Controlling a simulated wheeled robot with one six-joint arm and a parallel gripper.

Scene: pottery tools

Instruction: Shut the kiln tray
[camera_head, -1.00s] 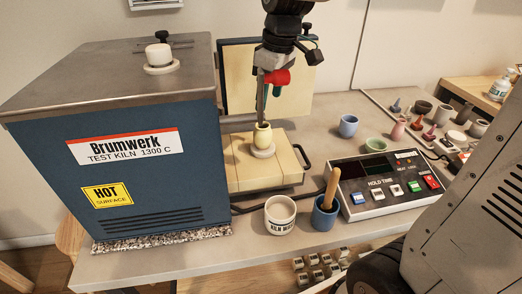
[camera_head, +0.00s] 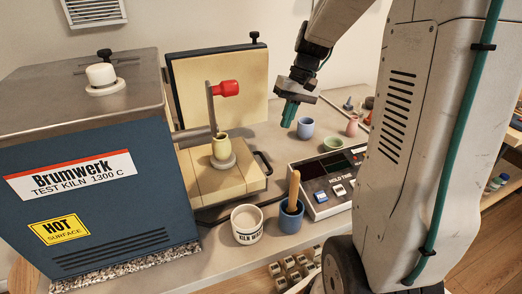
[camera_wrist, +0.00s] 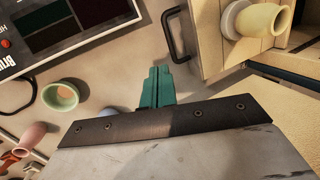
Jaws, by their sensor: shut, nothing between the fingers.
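The kiln tray (camera_head: 238,186) is a cream block standing out from the right side of the blue kiln (camera_head: 95,185). A yellow cup (camera_head: 222,146) on a pale round stand sits on it. A black bar handle (camera_head: 263,162) is on its right end; the handle also shows in the wrist view (camera_wrist: 176,34). My gripper (camera_head: 288,122), with green fingers, is shut and empty above the table, to the right of the handle and apart from it. In the wrist view its fingers (camera_wrist: 157,84) point toward the table, left of and below the handle.
A blue cup (camera_head: 305,128) stands near my gripper. The control box (camera_head: 325,185), a white pot (camera_head: 247,224) and a blue mortar (camera_head: 290,216) stand in front.

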